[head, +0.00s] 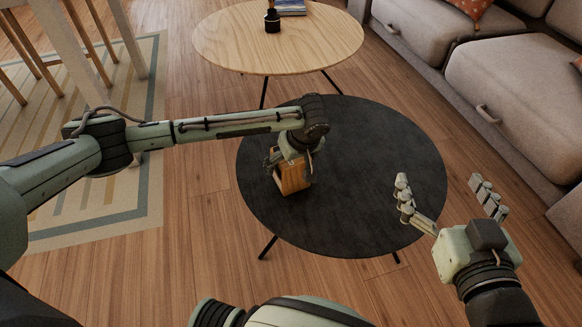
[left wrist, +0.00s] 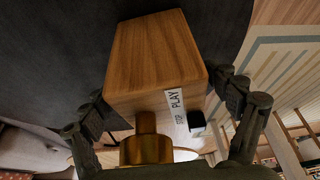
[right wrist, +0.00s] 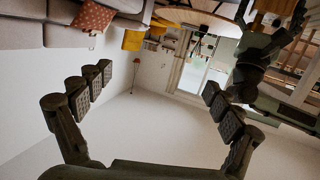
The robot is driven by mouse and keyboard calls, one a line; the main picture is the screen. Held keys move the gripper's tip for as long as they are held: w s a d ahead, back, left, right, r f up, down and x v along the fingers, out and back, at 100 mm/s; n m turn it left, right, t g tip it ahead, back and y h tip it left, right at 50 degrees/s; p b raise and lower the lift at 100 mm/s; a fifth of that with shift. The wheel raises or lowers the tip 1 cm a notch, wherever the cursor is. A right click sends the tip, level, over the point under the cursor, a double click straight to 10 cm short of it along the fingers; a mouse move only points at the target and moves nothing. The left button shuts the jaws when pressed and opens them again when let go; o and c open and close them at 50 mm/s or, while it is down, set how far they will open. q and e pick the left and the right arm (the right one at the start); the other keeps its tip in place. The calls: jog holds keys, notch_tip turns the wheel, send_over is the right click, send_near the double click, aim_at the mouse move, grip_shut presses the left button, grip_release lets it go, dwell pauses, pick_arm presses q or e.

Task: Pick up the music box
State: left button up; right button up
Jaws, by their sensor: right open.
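The music box (head: 293,176) is a small light-wood box at the left part of the round black table (head: 370,170). In the left wrist view the music box (left wrist: 155,55) shows wood grain, a white PLAY/STOP label, a black switch and a brass knob facing the wrist. My left gripper (left wrist: 160,90) reaches down from above, with its fingers against both sides of the box. In the head view the gripper (head: 287,158) partly hides the box, and I cannot tell whether its base touches the table. My right gripper (head: 447,196) is open and empty at the table's right edge.
A light-wood round table (head: 285,45) behind holds a dark vase (head: 272,20) and books (head: 291,6). A grey sofa (head: 500,80) stands at the right. Chairs (head: 30,45) and a striped rug (head: 125,200) are at the left. Most of the black tabletop is clear.

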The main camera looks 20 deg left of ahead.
pick_arm(q)
jog(key=c, duration=1.2)
jog(key=shift+c, duration=1.1)
jog(key=shift+r, duration=0.2)
